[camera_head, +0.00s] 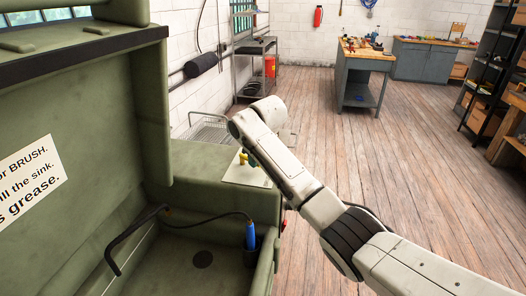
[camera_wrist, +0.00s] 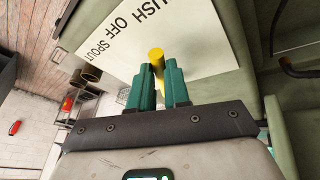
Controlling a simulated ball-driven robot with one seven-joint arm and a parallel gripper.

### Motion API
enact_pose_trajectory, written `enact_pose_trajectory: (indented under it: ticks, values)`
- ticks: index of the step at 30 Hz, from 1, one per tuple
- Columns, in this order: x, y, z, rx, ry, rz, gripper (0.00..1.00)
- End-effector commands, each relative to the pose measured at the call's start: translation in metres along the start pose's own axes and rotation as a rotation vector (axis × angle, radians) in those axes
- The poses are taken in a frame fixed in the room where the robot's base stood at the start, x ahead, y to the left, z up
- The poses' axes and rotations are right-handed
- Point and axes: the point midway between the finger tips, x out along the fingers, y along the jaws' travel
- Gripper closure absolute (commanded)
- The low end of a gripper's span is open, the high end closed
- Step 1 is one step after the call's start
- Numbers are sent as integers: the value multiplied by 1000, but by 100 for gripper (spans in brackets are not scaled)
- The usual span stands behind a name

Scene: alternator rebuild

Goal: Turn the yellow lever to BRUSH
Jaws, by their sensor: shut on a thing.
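The yellow lever (camera_wrist: 156,55) stands up between the two teal fingers of my gripper (camera_wrist: 160,82) in the wrist view. The fingers are shut on it. A cream label plate (camera_wrist: 210,45) lies behind it, with the words OFF and SPOUT and the end of a cut-off word, "USH". Which word the lever points at I cannot tell. In the head view a bit of the yellow lever (camera_head: 243,157) shows above the plate (camera_head: 238,174) on the green washer's side ledge. My arm covers part of the plate there, and the fingers are mostly hidden.
The green sink basin (camera_head: 170,285) has a dark drain, a black hose (camera_head: 128,238) and a blue-handled tool (camera_head: 250,235) in a holder at its right corner. The wooden floor (camera_head: 420,170) beyond my arm is open.

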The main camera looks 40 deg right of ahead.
Motion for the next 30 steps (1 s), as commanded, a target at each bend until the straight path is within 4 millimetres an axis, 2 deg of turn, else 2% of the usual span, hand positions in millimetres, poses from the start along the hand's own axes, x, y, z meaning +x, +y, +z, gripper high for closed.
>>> enact_pose_trajectory:
  ticks: [12,30]
  values:
    - [-2,-10,-4,214,-44,88,100]
    - [-1,-12,-4,263,-55,108,100]
